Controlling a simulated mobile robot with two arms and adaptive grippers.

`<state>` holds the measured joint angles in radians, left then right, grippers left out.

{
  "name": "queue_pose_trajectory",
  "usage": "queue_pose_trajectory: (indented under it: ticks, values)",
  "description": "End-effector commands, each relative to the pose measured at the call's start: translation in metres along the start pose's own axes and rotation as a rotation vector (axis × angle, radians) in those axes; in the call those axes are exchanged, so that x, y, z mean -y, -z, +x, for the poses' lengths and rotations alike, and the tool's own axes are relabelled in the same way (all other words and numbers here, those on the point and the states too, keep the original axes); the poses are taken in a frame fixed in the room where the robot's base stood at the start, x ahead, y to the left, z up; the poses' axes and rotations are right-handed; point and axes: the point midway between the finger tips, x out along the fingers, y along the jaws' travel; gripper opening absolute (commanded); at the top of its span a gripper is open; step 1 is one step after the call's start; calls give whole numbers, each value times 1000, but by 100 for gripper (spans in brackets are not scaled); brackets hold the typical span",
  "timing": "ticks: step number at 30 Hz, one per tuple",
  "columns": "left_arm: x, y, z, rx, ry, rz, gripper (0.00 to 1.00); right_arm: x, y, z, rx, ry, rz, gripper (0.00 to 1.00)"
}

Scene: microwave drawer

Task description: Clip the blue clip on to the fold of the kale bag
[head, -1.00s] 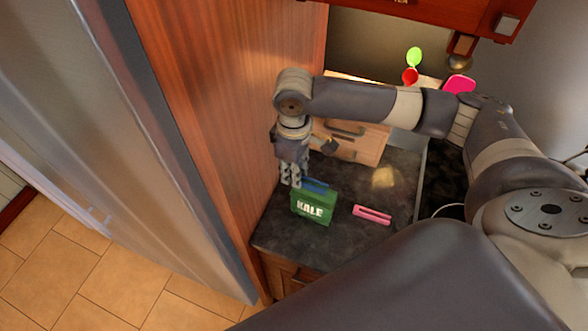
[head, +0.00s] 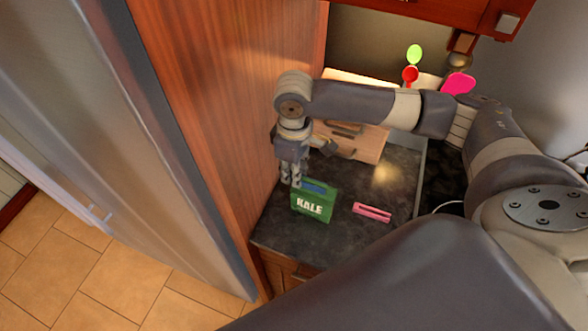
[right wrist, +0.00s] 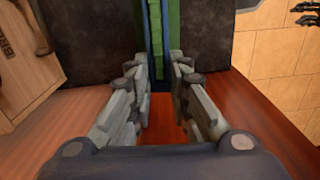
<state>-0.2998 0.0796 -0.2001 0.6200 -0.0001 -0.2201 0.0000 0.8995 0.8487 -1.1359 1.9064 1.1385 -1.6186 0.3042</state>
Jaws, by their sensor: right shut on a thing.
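The green kale bag (head: 312,208) stands on the dark counter, its white KALE label facing the camera. The blue clip (head: 318,188) lies along the bag's top. My right gripper (head: 290,183) points down at the bag's left end, shut on the blue clip. In the right wrist view, the gripper's fingertips (right wrist: 158,78) flank the near end of the clip. There, blue clip arms (right wrist: 167,40) run along both sides of a green strip of the bag (right wrist: 157,40). I cannot tell how firmly the clip grips the fold.
A pink clip (head: 372,212) lies on the counter (head: 345,240) right of the bag. A tall wood panel (head: 215,100) rises close left of my gripper. Green and red utensils (head: 412,65) stand at the back.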

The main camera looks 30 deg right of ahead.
Motion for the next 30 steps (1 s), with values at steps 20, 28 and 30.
queue_pose_trajectory:
  ticks: [20, 28, 30]
  values:
    - [0, 0, 0, 0, 0, 0, 40, 0, 0, 0, 0, 0, 0, 61]
    - [0, 0, 0, 0, 0, 0, 40, 0, 0, 0, 0, 0, 0, 61]
    - [0, 0, 0, 0, 0, 0, 40, 0, 0, -2, -1, 0, 0, 61]
